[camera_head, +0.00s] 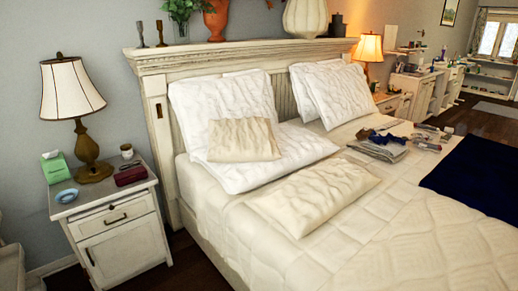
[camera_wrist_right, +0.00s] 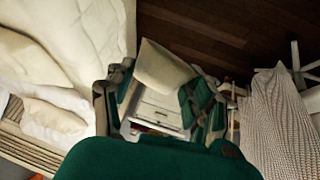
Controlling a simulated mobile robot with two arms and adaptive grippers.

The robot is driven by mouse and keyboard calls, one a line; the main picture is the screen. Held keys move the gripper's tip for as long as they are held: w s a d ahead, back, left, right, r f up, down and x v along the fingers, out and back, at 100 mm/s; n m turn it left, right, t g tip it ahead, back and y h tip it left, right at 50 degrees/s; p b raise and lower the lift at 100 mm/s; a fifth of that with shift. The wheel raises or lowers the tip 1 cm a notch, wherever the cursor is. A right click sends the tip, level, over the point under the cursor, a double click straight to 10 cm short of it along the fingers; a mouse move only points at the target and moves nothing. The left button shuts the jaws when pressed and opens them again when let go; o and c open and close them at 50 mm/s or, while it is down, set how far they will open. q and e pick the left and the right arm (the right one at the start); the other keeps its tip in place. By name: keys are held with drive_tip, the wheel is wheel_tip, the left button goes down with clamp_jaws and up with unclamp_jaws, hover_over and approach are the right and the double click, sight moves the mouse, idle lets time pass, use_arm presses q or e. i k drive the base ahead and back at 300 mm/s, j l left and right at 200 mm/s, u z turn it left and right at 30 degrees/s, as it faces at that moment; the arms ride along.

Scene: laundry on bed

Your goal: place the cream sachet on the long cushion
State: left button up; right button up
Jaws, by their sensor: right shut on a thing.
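In the right wrist view my right gripper (camera_wrist_right: 163,88) is shut on the cream sachet (camera_wrist_right: 163,66), a pale flat pouch that stands out beyond the fingers. The sachet hangs in the air beside the bed, apart from it. In the head view a long cream cushion (camera_head: 315,195) lies flat on the bed in front of the pillows. A smaller cream cushion (camera_head: 243,140) leans on the white pillows behind it. Neither gripper nor the sachet shows in the head view.
A white nightstand (camera_head: 120,238) stands left of the bed, with a lamp (camera_head: 83,110), green tissue box (camera_head: 54,168), blue dish (camera_head: 67,195) and dark red box (camera_head: 131,175). Folded clothes (camera_head: 377,146) and a navy blanket (camera_head: 480,172) lie on the right side. The front bed surface is clear.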

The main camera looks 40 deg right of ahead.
sight(305, 180)
drive_tip(key=i+z, duration=0.35)
drive_tip(key=i, duration=0.3)
drive_tip(key=i+j+z, duration=0.2)
drive_tip(key=i+z, duration=0.2)
drive_tip(key=i, duration=0.25)
